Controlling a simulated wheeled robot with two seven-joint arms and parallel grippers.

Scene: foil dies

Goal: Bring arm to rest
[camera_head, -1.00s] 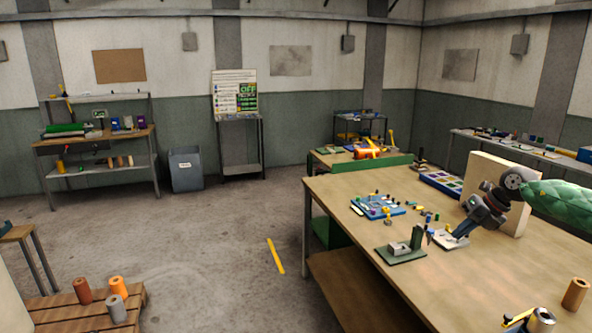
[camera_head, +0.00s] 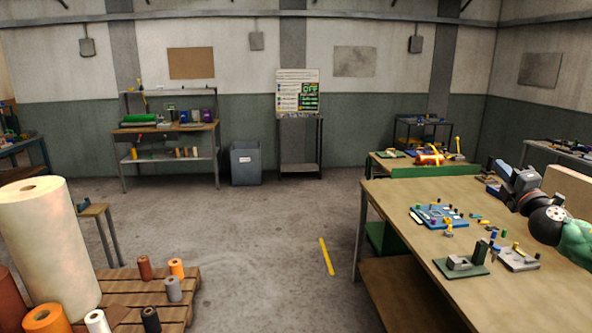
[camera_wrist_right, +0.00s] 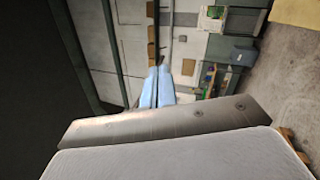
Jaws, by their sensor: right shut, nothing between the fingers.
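My right arm comes in from the right edge of the head view with its green sleeve. Its gripper (camera_head: 497,168) is raised above the far right part of the wooden workbench (camera_head: 405,205) and points away from me. In the right wrist view its two light blue fingers (camera_wrist_right: 157,88) lie together, shut, with nothing between them. My left gripper is not in view.
The workbench carries a blue tray of small parts (camera_head: 437,216), a green-based fixture (camera_head: 463,262) and a light metal plate (camera_head: 517,258). An upright board (camera_head: 568,188) stands near my right arm. A pallet (camera_head: 185,300) with rolls stands at the left. The floor between is clear.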

